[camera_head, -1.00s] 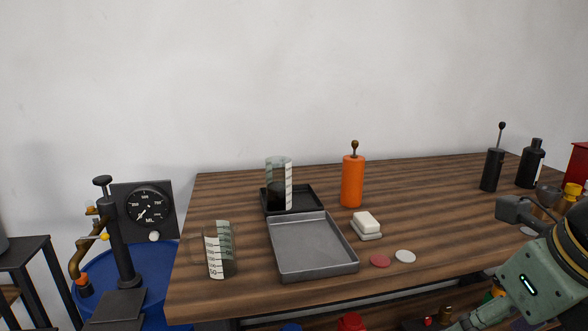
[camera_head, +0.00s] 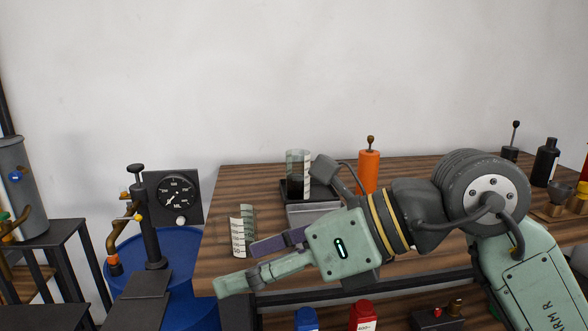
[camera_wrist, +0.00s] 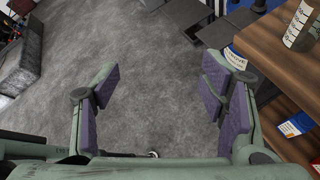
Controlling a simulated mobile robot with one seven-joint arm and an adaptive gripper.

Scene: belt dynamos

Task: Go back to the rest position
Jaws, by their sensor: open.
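My gripper (camera_head: 236,266) is open and empty, pointing left in front of the table's front left corner. It also shows in the wrist view (camera_wrist: 160,85), its purple-padded fingers wide apart with only grey floor between them. My arm reaches in from the right, across the front of the wooden table (camera_head: 440,180). It hides most of the grey metal tray (camera_head: 311,213) and the things right of it. The graduated beaker (camera_head: 241,235) stands just behind my fingers at the left table edge; it shows in the wrist view too (camera_wrist: 302,25).
A glass with dark contents (camera_head: 298,178) stands on a black tray, beside an orange cylinder (camera_head: 368,171). Left are a blue drum (camera_head: 187,262), a pump with a dial gauge (camera_head: 174,196) and dark stands. Coloured containers (camera_head: 363,315) sit on the lower shelf. Floor under my gripper is clear.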

